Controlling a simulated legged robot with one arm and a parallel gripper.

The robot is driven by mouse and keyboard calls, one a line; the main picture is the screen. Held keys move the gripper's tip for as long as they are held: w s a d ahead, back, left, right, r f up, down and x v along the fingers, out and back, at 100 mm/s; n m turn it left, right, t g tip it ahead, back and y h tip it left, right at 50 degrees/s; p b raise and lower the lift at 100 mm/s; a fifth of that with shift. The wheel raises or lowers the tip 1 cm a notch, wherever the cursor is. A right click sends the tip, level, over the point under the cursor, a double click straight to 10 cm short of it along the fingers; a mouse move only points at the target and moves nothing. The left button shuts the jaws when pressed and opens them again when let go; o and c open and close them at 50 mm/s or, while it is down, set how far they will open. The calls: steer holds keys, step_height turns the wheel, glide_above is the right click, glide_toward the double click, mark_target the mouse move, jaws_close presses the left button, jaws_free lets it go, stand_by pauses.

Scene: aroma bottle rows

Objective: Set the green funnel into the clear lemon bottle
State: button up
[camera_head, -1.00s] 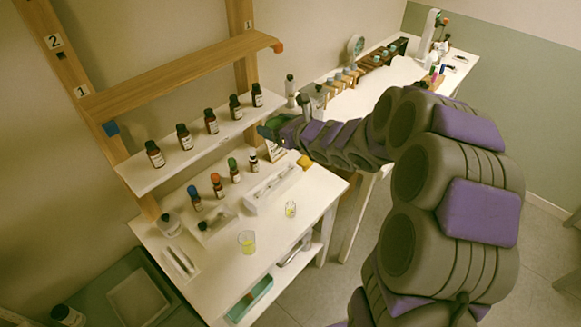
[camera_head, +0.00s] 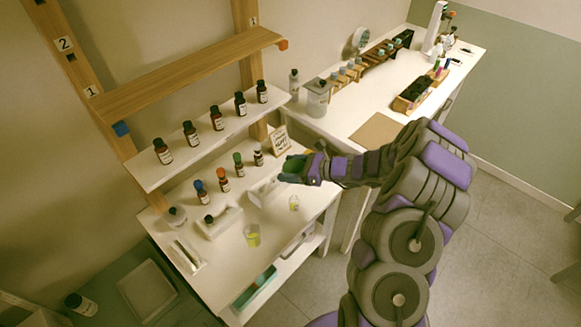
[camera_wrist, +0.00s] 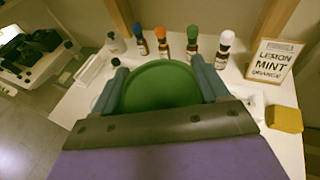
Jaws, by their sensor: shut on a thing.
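My gripper (camera_head: 287,172) is shut on the green funnel (camera_wrist: 163,88), whose round mouth shows between the two blue-grey fingers in the wrist view. In the head view the funnel (camera_head: 293,166) is a small green patch at the gripper, above the right part of the lower bench. Its spout is hidden. Two small clear vessels with yellow liquid stand on the bench: a smaller one (camera_head: 294,203) just below the gripper in the picture, and a wider one (camera_head: 252,236) farther left. I cannot read a label on either, so which is the lemon bottle is unclear.
Bottles with blue (camera_wrist: 138,35), orange (camera_wrist: 163,42), green (camera_wrist: 193,42) and white (camera_wrist: 226,42) caps stand in a row behind the funnel. A lemon-mint-orange sign (camera_wrist: 272,62) and a yellow block (camera_wrist: 284,119) are at right. A shelf (camera_head: 200,153) of brown bottles overhangs the back.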

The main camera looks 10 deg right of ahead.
stand_by(0.4)
steer(key=shift+f+b, duration=1.05)
steer(key=shift+f, duration=1.85)
steer(key=shift+f+b, duration=0.75)
steer(key=shift+f, duration=1.55)
steer(key=o, duration=1)
steer(key=shift+o, duration=0.2)
steer(key=shift+s, duration=0.1)
steer(key=p+v, duration=0.3)
steer(key=v, duration=1.4)
steer(key=shift+d, duration=0.25)
